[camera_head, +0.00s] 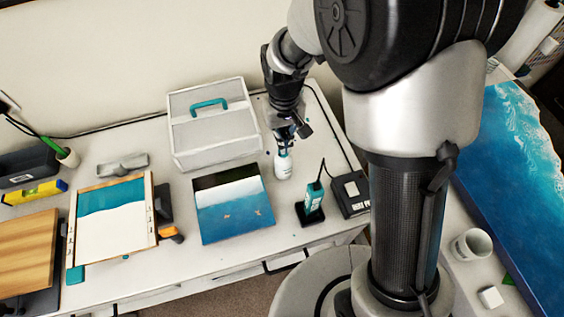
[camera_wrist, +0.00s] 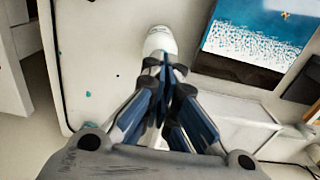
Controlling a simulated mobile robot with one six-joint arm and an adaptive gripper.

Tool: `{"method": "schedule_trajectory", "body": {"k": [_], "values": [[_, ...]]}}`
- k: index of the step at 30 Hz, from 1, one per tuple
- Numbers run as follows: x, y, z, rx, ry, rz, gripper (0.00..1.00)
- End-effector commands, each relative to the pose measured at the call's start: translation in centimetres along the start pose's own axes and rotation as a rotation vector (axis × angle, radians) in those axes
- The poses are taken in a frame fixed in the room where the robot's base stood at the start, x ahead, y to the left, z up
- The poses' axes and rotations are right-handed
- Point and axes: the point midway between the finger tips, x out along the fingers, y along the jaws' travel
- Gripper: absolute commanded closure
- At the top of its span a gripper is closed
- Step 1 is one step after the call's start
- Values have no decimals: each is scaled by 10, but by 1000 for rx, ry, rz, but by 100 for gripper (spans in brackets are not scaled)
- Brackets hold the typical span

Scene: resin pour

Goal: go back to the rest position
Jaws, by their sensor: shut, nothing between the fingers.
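My gripper (camera_head: 285,149) is at the back right of the white table (camera_head: 160,258), pointing down just above a small white bottle (camera_head: 283,168). In the wrist view my gripper (camera_wrist: 168,70) is shut, with its blue-sided fingers together and nothing between them. The white bottle (camera_wrist: 160,40) shows just beyond the fingertips there. I cannot tell whether the fingertips touch it. The bottle stands upright on the table.
A white box with a teal handle (camera_head: 212,125) stands left of my gripper. A blue and white painted panel (camera_head: 233,208) lies in front. A teal device (camera_head: 312,200) on a black stand and a black box (camera_head: 351,192) are to the right. The front of the table has bare room.

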Motion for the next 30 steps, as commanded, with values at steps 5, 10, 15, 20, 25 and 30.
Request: {"method": "schedule_trajectory", "body": {"k": [5,10,15,20,25,30], "values": [[0,0,0,0,0,0,100],[-1,0,0,1,1,0,100],[-25,10,8,22,35,0,100],[-76,32,40,74,114,3,100],[-120,51,91,137,202,12,100],[-144,63,148,198,289,28,100]]}}
